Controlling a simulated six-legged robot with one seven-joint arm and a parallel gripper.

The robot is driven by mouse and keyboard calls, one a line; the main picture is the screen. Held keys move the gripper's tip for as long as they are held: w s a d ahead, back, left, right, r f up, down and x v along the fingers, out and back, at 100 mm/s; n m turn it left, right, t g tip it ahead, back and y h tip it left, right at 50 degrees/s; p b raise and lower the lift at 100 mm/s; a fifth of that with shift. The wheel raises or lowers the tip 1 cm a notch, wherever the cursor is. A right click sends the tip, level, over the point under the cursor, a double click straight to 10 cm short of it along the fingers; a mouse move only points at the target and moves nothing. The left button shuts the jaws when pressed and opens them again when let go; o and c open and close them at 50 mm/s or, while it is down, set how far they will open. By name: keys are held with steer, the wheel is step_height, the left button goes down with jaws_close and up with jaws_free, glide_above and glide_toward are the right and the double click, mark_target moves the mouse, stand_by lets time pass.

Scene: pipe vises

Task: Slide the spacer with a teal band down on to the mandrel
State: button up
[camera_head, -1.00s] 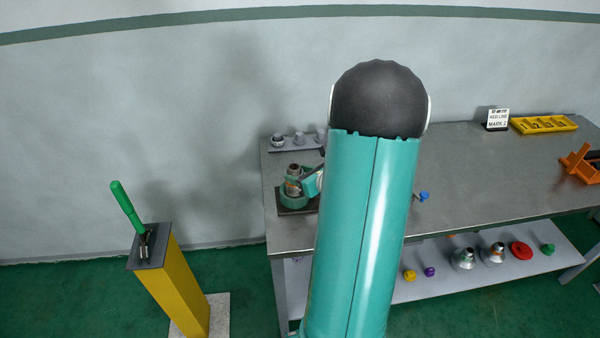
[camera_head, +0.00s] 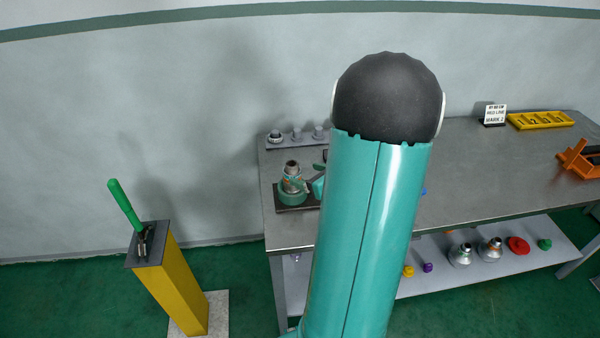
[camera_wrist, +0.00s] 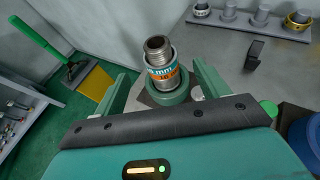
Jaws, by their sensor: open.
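The mandrel (camera_wrist: 157,46) is an upright grey post with a threaded top, standing in a green round base on a dark plate. It also shows in the head view (camera_head: 292,164). A light sleeve with teal and orange bands, apparently the spacer (camera_wrist: 162,73), sits around the post below the thread. Its lower end is near the green base (camera_wrist: 172,97); I cannot tell if it rests there. My gripper (camera_wrist: 160,68) is open, with one green finger on each side of the sleeve and visible gaps. In the head view my arm hides most of the gripper.
A rack of short pegs (camera_head: 297,137) stands behind the mandrel; one peg has a yellow ring (camera_wrist: 297,20). A yellow pedestal (camera_head: 176,290) with a green-handled lever stands left of the bench (camera_head: 480,180). A yellow tray (camera_head: 541,121) and orange vise (camera_head: 580,160) are at right.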

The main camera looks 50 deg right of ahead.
steer(key=v, duration=0.8)
steer(key=shift+s+r, duration=0.15)
steer(key=shift+s, duration=0.3)
